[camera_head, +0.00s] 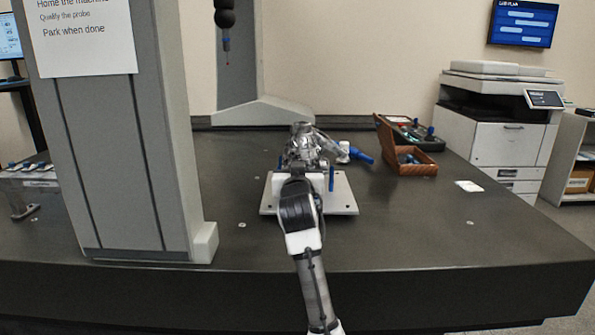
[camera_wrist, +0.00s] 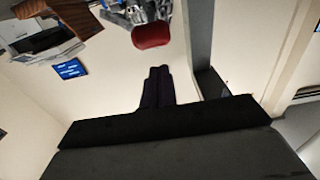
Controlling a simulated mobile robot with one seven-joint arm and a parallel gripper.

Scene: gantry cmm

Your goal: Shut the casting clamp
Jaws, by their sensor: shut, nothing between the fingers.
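A silvery casting (camera_head: 302,145) stands on a white fixture plate (camera_head: 345,202) in the middle of the dark table. Slim blue posts (camera_head: 331,178) rise beside it, and a blue cylindrical part (camera_head: 361,156) sticks out to its right; I cannot tell which parts belong to the clamp. In the wrist view, a rounded red end (camera_wrist: 151,35) hangs at the top by shiny metal, possibly the clamp's handle. My gripper (camera_wrist: 159,70) is shut and empty, its dark fingertips just below the red end in the picture, with no clear contact. In the head view, my wrist hides the fingers and the fixture's front.
A brown wooden box (camera_head: 412,167) with a raised lid stands right of the fixture, a dark tray (camera_head: 415,130) behind it. A grey column (camera_head: 125,150) rises at left. A probe (camera_head: 226,42) hangs behind the casting. The table's right front is mostly clear.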

